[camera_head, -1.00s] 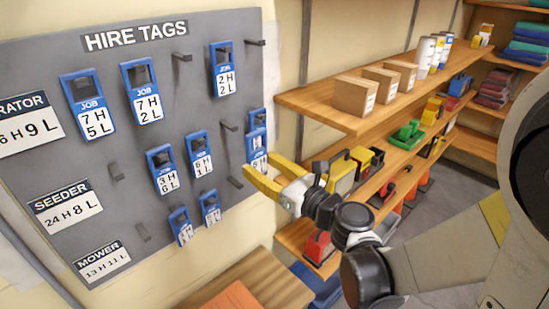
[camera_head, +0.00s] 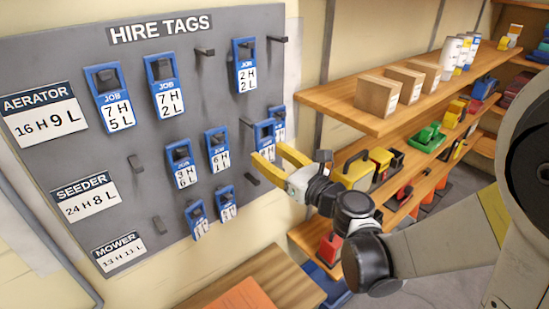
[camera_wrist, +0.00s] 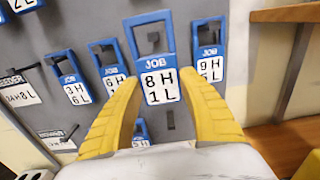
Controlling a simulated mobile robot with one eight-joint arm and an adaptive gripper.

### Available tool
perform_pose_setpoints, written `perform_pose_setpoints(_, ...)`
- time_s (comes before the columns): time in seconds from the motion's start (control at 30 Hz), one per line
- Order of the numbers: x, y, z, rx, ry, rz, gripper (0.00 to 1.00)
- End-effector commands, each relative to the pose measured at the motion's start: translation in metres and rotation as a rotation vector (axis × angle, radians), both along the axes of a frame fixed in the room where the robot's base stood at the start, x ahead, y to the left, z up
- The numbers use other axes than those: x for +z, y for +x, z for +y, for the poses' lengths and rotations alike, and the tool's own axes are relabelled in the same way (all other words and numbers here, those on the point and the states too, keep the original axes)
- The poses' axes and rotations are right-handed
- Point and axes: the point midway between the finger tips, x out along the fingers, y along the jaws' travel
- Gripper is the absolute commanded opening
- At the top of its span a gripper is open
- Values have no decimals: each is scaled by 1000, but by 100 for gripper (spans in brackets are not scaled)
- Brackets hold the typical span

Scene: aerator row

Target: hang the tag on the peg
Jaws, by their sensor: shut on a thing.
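My gripper (camera_head: 268,158) is shut on a blue-framed tag (camera_head: 265,132) in front of the right part of the grey board. In the wrist view the tag (camera_wrist: 159,88) reads JOB 8H 1L and hangs upright between my yellow fingers (camera_wrist: 160,100). Its slot shows board through it, with a dark peg seen in or behind the slot; I cannot tell which. The board (camera_head: 110,205) has rows labelled aerator (camera_head: 42,112), seeder (camera_head: 86,197) and mower (camera_head: 118,252). The aerator row has bare pegs at mid row (camera_head: 205,52) and at the far right (camera_head: 278,40).
Other tags hang nearby: 2H 2L (camera_head: 245,70), 7H 2L (camera_head: 165,90), 7H 5L (camera_head: 108,100), 3H 6L (camera_head: 183,165). One tag (camera_head: 279,122) hangs just behind the held one. Wooden shelves (camera_head: 340,105) with boxes stand to the right. A wooden top (camera_head: 285,275) lies below.

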Motion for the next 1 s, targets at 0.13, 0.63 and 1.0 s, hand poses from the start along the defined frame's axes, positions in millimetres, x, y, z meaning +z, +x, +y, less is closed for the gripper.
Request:
perform_pose_setpoints(0.13, 0, 9, 6, 1, 0, 0, 24)
perform_pose_setpoints(0.63, -1, 36, 24, 1, 0, 0, 24)
perform_pose_setpoints(1.0, -11, 52, 36, 1, 0, 0, 24)
